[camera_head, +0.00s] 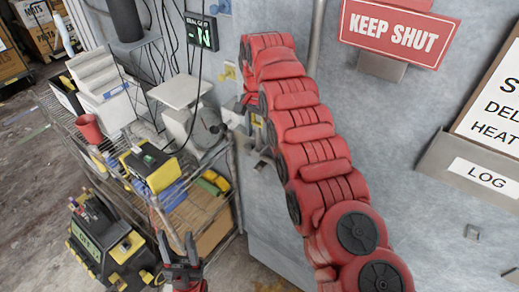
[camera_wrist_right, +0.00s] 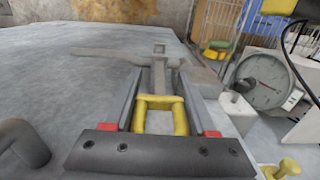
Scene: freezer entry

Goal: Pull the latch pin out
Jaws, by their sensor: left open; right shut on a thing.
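The latch pin's yellow loop handle (camera_wrist_right: 160,103) is in the right wrist view, between the two fingers of my right gripper (camera_wrist_right: 160,85). The gripper is shut on the pin; a grey piece stands just beyond the loop. Grey latch metal with a long flat bar (camera_wrist_right: 105,54) lies past the fingertips on the grey door surface. In the head view my red right arm reaches up and left across the door, hiding most of the latch and the gripper. My left gripper (camera_head: 183,256) is open and empty low in the head view, apart from the latch.
A wire rack cart (camera_head: 150,165) with a red cup (camera_head: 89,128) and boxes stands left of the door. A round gauge (camera_wrist_right: 261,80) and a yellow knob (camera_wrist_right: 287,168) are right of my right gripper.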

